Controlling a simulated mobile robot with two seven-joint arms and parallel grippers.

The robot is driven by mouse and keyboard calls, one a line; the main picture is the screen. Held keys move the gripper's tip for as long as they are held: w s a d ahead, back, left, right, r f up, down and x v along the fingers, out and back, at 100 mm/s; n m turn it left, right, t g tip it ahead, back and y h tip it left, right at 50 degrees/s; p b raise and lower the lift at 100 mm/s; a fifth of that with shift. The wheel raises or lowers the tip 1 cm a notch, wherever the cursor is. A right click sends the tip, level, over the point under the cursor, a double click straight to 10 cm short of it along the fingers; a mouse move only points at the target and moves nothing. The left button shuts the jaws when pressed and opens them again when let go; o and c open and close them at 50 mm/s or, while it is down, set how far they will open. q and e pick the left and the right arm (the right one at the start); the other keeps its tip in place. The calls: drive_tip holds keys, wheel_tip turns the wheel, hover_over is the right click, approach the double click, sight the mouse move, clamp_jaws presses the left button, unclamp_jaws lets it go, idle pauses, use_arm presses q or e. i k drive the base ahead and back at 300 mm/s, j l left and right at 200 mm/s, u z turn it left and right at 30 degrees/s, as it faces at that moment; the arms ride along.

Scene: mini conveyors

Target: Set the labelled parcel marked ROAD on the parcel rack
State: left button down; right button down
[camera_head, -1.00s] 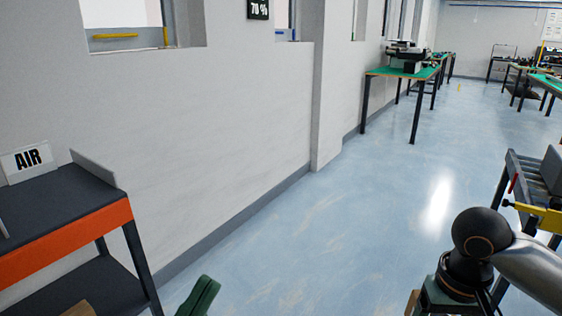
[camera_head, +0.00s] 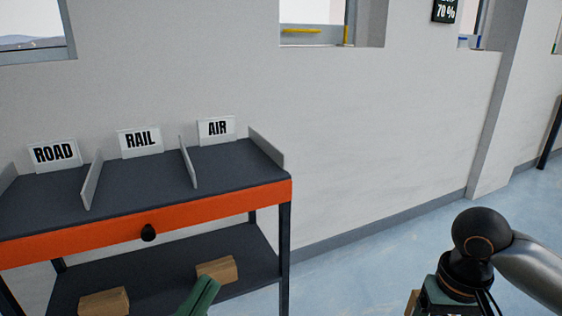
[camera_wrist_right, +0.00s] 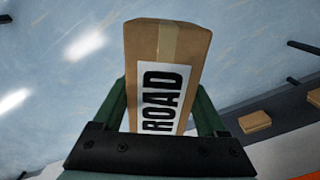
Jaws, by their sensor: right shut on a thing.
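The parcel marked ROAD (camera_wrist_right: 180,45) is a brown box with a tape strip and a white label, in the right wrist view. My right gripper (camera_wrist_right: 162,105) is shut on it, one green finger on each side. In the head view my right arm is at the lower right, and only a brown sliver of the parcel (camera_head: 412,303) shows beside it. The parcel rack (camera_head: 200,209) stands at the left with ROAD (camera_head: 54,154), RAIL and AIR signs. Its top bays look empty. My left gripper (camera_head: 203,295) is partly in view before the rack; its opening cannot be told.
Two brown blocks (camera_head: 217,269) (camera_head: 104,302) lie on the rack's lower shelf. Thin upright dividers (camera_head: 188,162) separate the top bays. A grey wall stands behind the rack. Open blue floor (camera_head: 370,268) lies to the right.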

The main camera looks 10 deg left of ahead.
sight(52, 203)
drive_tip(key=u, duration=1.05)
drive_tip(key=i+j+u, duration=0.1)
drive_tip(key=u, duration=0.2)
drive_tip(key=i+j+u, duration=0.15)
drive_tip(key=u, duration=0.15)
drive_tip(key=j, duration=0.1)
